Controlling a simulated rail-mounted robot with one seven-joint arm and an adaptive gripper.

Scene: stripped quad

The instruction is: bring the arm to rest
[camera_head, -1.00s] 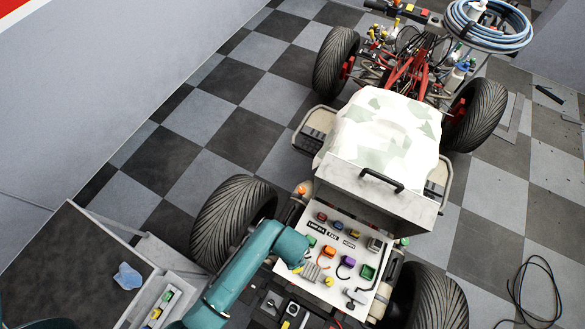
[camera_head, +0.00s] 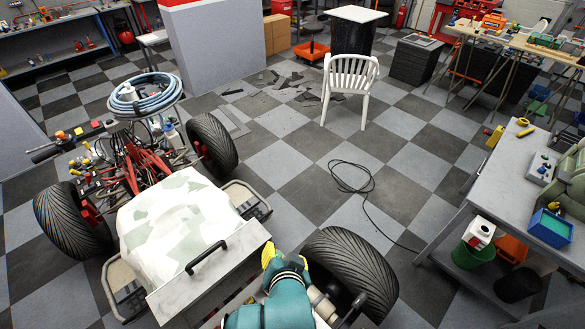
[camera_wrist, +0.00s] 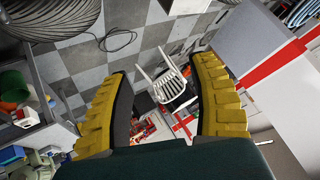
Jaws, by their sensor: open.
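My gripper (camera_wrist: 165,100) is open in the wrist view, with its two yellow ridged fingers wide apart and nothing between them. The white chair and the floor show in the distance past the fingers. In the head view, my gripper (camera_head: 272,260) shows as a small yellow part at the end of my teal arm, at the bottom centre. It appears beside the quad's rear tyre (camera_head: 352,270) and right of the white box with a black handle (camera_head: 210,270). Whether it touches either cannot be told.
The stripped quad (camera_head: 130,165) stands at the left, with a coiled blue hose (camera_head: 145,92) above its front. A white chair (camera_head: 350,82) stands on the checkered floor. A workbench (camera_head: 500,185) is at the right. A black cable (camera_head: 352,180) lies on open floor between.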

